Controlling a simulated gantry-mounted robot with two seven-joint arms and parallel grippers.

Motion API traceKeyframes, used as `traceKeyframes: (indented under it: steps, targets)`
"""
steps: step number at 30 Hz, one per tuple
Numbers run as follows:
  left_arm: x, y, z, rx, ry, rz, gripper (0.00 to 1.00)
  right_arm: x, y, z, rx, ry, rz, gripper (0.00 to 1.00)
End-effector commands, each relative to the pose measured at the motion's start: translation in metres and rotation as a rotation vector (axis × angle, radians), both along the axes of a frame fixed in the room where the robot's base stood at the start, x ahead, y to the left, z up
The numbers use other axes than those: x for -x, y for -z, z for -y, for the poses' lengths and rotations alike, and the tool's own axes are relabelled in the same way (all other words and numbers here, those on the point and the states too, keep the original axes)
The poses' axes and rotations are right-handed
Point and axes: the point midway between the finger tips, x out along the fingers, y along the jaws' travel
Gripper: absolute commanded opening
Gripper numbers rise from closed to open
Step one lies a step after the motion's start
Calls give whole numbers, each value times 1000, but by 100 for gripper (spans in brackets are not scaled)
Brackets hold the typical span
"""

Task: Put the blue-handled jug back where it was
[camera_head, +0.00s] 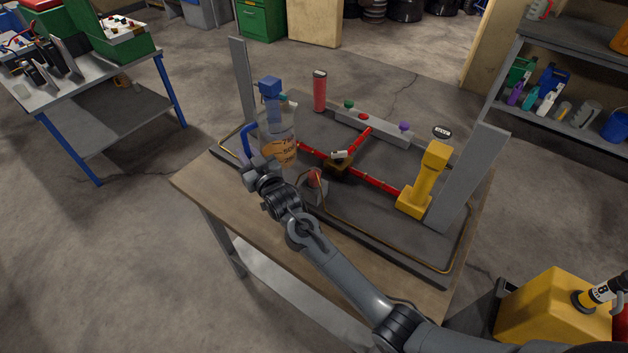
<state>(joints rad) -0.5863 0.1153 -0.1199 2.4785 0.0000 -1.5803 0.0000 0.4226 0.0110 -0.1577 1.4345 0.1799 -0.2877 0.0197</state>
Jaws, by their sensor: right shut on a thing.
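The jug (282,128) is a clear bottle with an orange label and a blue top. Its blue handle (246,141) shows on its left side. It is at the left part of the dark board (335,213) on the wooden table. My right gripper (256,165) is at the lower end of the blue handle, shut on the jug. The fingers are small and partly hidden, and I cannot tell whether the jug's base touches the board. My left gripper is not in view.
A red cylinder (320,92), a yellow post (424,181), red bars (378,183) and a grey block with coloured knobs (372,126) stand on the board. Grey uprights (243,80) (468,178) rise at its sides. A small red-topped item (314,184) is close right of my gripper.

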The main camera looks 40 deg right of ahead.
Motion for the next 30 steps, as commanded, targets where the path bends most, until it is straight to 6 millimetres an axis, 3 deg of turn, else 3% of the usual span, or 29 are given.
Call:
traceKeyframes:
  steps: [8,21,30]
  targets:
    - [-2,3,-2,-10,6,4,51,13,16,-12,-1,-2,2,0]
    - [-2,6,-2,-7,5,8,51,74,63,-63,-1,-2,1,0]
    - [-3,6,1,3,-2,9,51,89,74,-76,-1,0,4,0]
